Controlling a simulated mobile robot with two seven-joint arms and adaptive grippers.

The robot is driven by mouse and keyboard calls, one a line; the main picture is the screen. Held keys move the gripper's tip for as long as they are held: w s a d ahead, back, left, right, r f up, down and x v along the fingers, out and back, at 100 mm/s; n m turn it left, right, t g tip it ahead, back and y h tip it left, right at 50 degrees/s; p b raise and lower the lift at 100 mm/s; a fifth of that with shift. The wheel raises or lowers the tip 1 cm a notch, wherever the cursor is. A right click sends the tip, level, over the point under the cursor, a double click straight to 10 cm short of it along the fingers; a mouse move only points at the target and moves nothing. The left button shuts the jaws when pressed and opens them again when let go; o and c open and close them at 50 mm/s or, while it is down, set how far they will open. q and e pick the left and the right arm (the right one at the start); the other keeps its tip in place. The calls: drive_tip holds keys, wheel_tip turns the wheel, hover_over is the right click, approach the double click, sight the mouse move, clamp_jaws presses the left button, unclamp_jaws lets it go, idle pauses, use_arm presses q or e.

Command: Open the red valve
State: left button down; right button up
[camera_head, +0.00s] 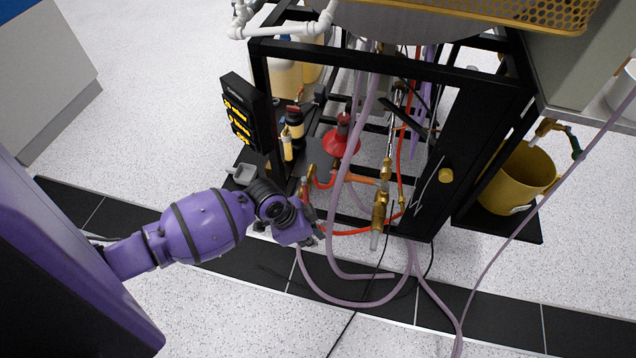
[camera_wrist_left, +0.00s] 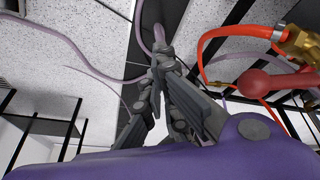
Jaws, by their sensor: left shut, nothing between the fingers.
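My left gripper (camera_head: 312,238) is low at the front left of the black frame, beside brass fittings and red hose. In the left wrist view its grey fingers (camera_wrist_left: 165,65) are shut with nothing between them. A red part with a rounded end (camera_wrist_left: 255,82) shows at the right of that view, close to a brass fitting (camera_wrist_left: 302,45) and apart from the fingers. It may be the valve's handle. In the head view, small brass fittings (camera_head: 304,190) stand just behind the gripper, and I cannot clearly pick out a red handle there. My right gripper is not in view.
The black frame (camera_head: 480,95) holds a red cone-shaped object (camera_head: 342,143), bottles and a black display box (camera_head: 243,112). Brass valves (camera_head: 380,212) hang at the front. Red hoses and mauve hoses (camera_head: 345,298) loop near my gripper. A yellow bucket (camera_head: 515,180) stands right. Floor at left is clear.

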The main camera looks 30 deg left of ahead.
use_arm(q)
wheel_tip(320, 180, up, 15)
drive_tip(key=m+p, duration=0.2)
hover_over(306, 193)
drive_tip(key=w+d, duration=0.2)
drive_tip(key=d, duration=0.2)
wheel_tip(306, 193, down, 10)
drive_tip(key=b, duration=0.2)
drive_tip(key=shift+s+f, duration=0.2)
drive_tip(key=shift+s, duration=0.1)
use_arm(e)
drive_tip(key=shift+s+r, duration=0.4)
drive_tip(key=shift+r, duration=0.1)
use_arm(q)
drive_tip(key=shift+a, duration=0.1)
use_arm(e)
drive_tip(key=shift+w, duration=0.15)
